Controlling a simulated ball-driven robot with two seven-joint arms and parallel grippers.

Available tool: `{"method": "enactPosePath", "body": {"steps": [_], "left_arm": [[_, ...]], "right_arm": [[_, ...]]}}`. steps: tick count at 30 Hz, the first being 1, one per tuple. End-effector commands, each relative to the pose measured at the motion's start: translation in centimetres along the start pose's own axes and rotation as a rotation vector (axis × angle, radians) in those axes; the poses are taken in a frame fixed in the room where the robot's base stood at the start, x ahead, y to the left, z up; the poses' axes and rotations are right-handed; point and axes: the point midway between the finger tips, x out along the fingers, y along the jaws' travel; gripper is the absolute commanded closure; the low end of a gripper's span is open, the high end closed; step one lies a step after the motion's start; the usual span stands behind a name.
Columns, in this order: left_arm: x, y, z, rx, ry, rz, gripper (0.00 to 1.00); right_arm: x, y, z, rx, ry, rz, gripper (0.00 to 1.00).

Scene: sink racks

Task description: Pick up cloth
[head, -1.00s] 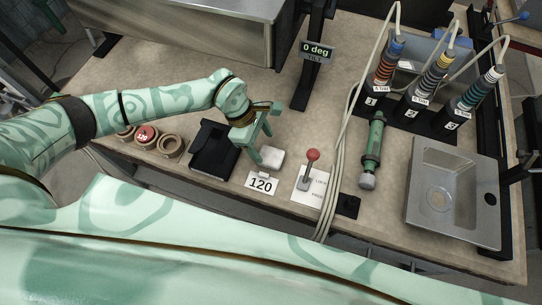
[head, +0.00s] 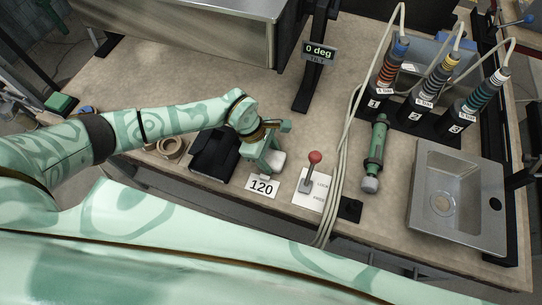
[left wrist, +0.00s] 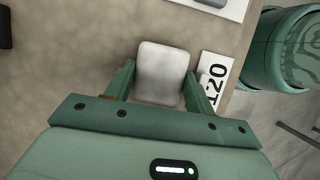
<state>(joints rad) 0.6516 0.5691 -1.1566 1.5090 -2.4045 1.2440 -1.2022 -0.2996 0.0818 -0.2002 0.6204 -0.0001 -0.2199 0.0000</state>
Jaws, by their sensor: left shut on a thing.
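The cloth is a small white folded pad (head: 278,161) on the workbench, just behind the 120 card. My left gripper (head: 262,163) points down at the pad and partly hides it in the head view. In the left wrist view the white cloth (left wrist: 162,72) lies between the two green fingers, which are shut on its sides. I cannot tell whether it is clear of the bench. My right gripper is not in view.
The 120 card (head: 262,187) lies in front of the cloth. A black box (head: 212,155) stands left, and a red-knobbed lever (head: 315,158) right. Farther right are cables, a green cylinder (head: 375,155), tools in black stands (head: 434,125) and a metal sink (head: 458,200).

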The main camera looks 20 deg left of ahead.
Motion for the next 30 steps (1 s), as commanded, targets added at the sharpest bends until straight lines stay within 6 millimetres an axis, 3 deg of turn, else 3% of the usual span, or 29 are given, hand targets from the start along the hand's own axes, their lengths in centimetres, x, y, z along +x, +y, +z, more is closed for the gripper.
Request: {"method": "enactPosePath", "body": {"steps": [5,10,17,24,30], "left_arm": [[-1.0,0.1,0.4,0.001,-0.001,0.003,0.68],[-3.6,-0.2,1.6,0.004,0.0,0.003,0.68],[-8.3,-4.7,6.0,0.007,-0.002,0.003,0.68],[-9.1,-10.1,9.4,0.003,-0.002,-0.002,0.68],[-9.5,-12.2,10.7,0.0,0.0,-0.001,0.68]], "right_arm": [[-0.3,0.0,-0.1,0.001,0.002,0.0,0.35],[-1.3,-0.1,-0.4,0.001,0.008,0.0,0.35],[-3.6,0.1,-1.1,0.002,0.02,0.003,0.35],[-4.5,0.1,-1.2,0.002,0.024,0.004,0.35],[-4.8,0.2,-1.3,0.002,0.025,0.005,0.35]]}}
